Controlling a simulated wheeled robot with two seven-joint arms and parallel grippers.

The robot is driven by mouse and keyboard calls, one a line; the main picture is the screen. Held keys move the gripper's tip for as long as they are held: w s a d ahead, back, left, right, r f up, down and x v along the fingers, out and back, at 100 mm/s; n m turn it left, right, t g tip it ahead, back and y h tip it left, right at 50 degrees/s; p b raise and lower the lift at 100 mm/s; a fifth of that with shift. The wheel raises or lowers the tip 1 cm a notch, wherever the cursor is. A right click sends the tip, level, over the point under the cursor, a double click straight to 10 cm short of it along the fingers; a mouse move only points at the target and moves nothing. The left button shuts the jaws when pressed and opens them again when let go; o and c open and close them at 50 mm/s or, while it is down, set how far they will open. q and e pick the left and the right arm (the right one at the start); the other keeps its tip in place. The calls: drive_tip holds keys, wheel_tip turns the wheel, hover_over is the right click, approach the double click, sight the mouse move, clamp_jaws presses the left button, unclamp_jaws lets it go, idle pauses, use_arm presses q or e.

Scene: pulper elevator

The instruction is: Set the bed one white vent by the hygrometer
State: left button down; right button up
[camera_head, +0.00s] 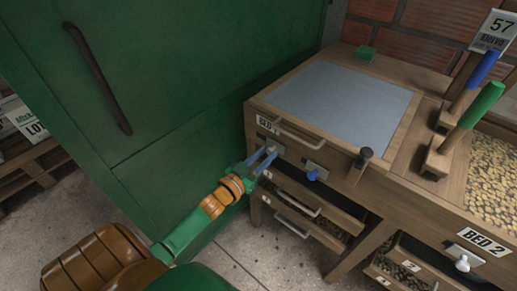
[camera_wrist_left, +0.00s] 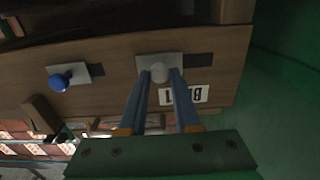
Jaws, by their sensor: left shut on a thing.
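The bed one vent has a white knob on a metal plate on the front board of the wooden bed, below the partly hidden BED label (camera_head: 264,122). My left gripper (camera_head: 268,151) is at this knob, its two blue fingers closed around it. In the left wrist view the white knob (camera_wrist_left: 160,72) sits between the fingertips, on its plate beside a dark slot. A blue knob (camera_head: 312,175) on a similar plate is to the right; it also shows in the left wrist view (camera_wrist_left: 60,82). A white panel reading 57 (camera_head: 497,30) stands at the upper right. My right gripper is out of view.
A large green cabinet (camera_head: 150,90) stands close on the left of the bed. Open drawers (camera_head: 300,205) hang below the bed front.

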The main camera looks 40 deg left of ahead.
use_arm(q)
drive_tip(key=shift+f, duration=0.1)
drive_tip(key=c, duration=0.8)
unclamp_jaws()
drive_tip(key=shift+d, duration=0.1)
drive_tip(key=shift+c, duration=0.2)
drive_tip(key=shift+o, duration=1)
drive_tip(key=shift+d, duration=0.15)
drive_tip(key=s, duration=0.7)
drive_tip(key=shift+a, duration=0.3)
